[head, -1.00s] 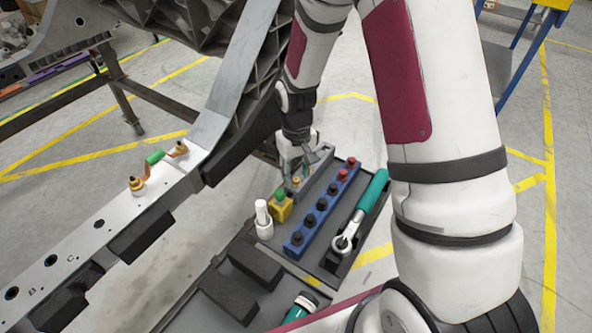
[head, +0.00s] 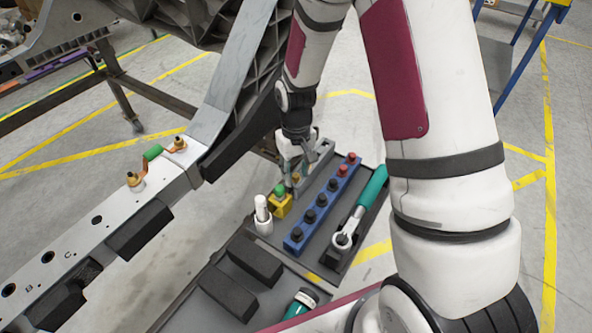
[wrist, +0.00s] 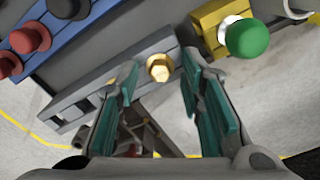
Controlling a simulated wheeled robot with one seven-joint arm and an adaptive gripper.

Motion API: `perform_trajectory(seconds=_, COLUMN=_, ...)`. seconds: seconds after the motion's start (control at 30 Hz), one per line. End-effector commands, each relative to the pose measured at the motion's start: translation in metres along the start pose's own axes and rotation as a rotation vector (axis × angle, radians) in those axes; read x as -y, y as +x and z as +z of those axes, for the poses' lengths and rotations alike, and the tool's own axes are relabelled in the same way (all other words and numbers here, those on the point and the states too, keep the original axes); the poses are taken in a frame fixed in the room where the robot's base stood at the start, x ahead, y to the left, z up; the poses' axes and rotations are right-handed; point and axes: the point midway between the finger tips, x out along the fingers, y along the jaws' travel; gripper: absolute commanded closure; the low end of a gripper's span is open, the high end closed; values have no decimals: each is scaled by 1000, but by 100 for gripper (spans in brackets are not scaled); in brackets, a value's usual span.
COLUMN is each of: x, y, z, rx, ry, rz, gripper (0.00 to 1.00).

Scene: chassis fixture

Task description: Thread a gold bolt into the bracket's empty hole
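A gold bolt (wrist: 160,67) stands head up in a grey rack (wrist: 88,92). My gripper (wrist: 158,92) is open above the rack, its teal-padded fingers on either side of the bolt head, with gaps visible. In the head view my gripper (head: 295,184) points down at the rack, and its fingers largely hide the bolt.
A blue rack (head: 309,217) with black and red knobs and a teal-handled ratchet (head: 358,213) lie right of the grey rack. A yellow block with a green knob (head: 280,199) and a white cylinder (head: 262,213) stand close by. The beam has several open holes.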

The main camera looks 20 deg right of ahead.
Motion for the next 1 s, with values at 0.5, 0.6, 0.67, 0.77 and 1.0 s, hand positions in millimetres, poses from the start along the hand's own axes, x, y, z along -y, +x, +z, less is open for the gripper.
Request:
perform_trajectory(seconds=0.5, x=0, y=0, z=0, rx=0, ry=0, rz=0, gripper=100)
perform_trajectory(seconds=0.6, x=0, y=-3, z=0, rx=0, ry=0, rz=0, gripper=100)
perform_trajectory(seconds=0.67, x=0, y=-6, z=0, rx=-1, ry=0, rz=0, gripper=100)
perform_trajectory(seconds=0.77, x=0, y=-12, z=0, rx=0, ry=0, rz=0, gripper=100)
perform_trajectory(seconds=1.0, x=0, y=-30, z=0, rx=-1, ry=0, rz=0, gripper=100)
